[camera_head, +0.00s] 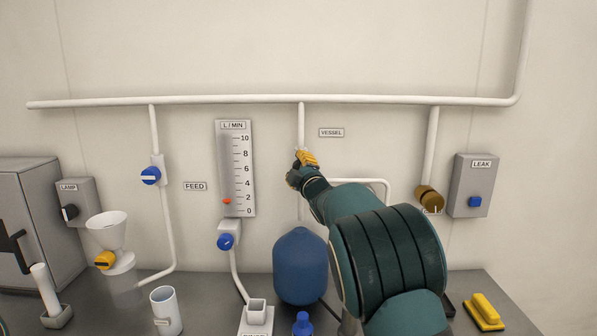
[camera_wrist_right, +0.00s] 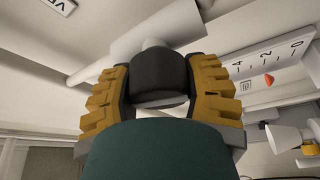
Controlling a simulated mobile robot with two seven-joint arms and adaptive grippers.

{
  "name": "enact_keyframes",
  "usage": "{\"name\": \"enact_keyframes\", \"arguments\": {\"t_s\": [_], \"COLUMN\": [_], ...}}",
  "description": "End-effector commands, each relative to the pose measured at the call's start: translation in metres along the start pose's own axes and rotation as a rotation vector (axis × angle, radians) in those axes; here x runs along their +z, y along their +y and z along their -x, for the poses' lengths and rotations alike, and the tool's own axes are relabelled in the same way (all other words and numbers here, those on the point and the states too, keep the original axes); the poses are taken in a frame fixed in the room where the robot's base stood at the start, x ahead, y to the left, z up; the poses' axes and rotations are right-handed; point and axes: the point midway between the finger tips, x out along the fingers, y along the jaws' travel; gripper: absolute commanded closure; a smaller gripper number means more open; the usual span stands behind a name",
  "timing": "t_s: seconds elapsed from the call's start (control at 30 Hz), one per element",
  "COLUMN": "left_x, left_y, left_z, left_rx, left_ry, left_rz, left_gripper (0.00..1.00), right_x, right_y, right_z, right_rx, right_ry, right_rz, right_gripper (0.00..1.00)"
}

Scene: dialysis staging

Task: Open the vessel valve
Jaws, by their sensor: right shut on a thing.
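The vessel valve sits on the white vertical pipe (camera_head: 301,122) beside the VESSEL label (camera_head: 331,132). In the head view my right gripper (camera_head: 304,158) covers most of the valve. In the right wrist view the black valve knob (camera_wrist_right: 160,72) is between the two yellow-padded fingers of my right gripper (camera_wrist_right: 160,88), which is shut on it. A pale strip shows on the knob's near face. How far the knob is turned is hard to tell. The blue vessel (camera_head: 299,268) stands on the counter below. My left gripper is not in view.
A flow gauge (camera_head: 236,168) and blue feed valve (camera_head: 150,176) are left of my arm. A brown valve (camera_head: 429,199) and LEAK box (camera_head: 474,185) are to the right. A cup (camera_head: 166,311) and yellow-handled block (camera_head: 486,311) stand on the grey counter.

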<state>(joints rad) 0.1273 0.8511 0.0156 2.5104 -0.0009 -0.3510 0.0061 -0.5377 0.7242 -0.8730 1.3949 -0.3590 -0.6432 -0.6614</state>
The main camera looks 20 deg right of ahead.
Motion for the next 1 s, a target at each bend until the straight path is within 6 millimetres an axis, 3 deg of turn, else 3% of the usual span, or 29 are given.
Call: {"name": "enact_keyframes", "arguments": {"t_s": [0.4,1.0], "left_x": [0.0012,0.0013], "left_y": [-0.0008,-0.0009], "left_z": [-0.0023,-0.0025], "left_rx": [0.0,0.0], "left_ry": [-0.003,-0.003], "left_rz": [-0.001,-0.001], "left_gripper": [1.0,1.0], "right_x": [0.0006,0.0002], "right_y": [-0.0023,-0.0028], "right_z": [0.0001,0.0001], "right_rx": [-0.089,-0.107], "right_ry": [-0.001,0.0], "right_rz": [0.212,0.256], "right_gripper": [0.86,0.86]}}
